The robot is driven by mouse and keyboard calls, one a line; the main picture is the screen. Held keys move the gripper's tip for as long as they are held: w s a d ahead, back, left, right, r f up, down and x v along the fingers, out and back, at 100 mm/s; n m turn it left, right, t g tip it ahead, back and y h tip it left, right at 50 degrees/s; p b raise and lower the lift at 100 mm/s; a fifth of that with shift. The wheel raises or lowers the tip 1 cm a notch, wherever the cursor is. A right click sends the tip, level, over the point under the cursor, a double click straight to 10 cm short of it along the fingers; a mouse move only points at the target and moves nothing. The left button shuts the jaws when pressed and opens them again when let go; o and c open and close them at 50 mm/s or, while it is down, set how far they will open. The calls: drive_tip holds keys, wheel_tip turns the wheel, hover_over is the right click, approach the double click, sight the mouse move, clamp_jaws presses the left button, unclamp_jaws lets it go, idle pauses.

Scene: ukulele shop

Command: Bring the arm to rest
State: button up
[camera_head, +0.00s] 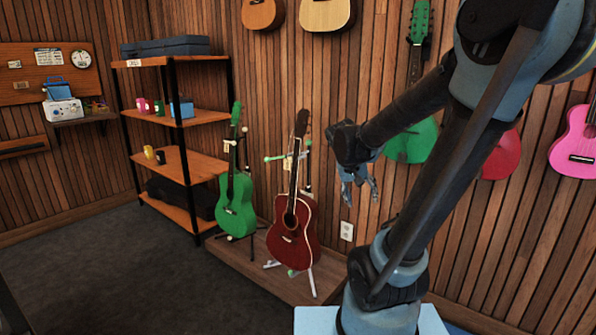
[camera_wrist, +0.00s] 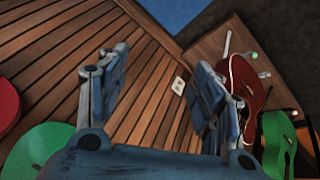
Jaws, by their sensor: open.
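My gripper (camera_head: 361,190) is open and empty. It hangs in the air in front of the wood-slat wall, to the right of the red guitar (camera_head: 292,226) in the head view. In the wrist view the two fingers of my gripper (camera_wrist: 160,90) stand apart, with wall and floor showing between them. My arm is bent, rising from the bottom right and folding down toward the gripper. The red guitar stands upright on a stand, and part of it shows behind the right finger in the wrist view (camera_wrist: 243,86).
A green guitar (camera_head: 236,208) stands left of the red one on a low wooden platform (camera_head: 262,262). A shelf unit (camera_head: 190,115) with mugs stands further left. Several instruments hang on the wall, including a pink one (camera_head: 576,142). The dark floor (camera_head: 110,270) at left is clear.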

drive_tip(key=s+a+f+n+y, duration=0.1)
drive_tip(key=s+f+y, duration=0.1)
drive_tip(key=s, duration=0.7)
drive_tip(key=s+a+f+n+g+y, duration=0.1)
drive_tip(key=s+f, duration=0.3)
drive_tip(key=s, duration=0.4)
drive_tip(key=shift+s+f+y, duration=0.35)
drive_tip(key=shift+y, duration=0.25)
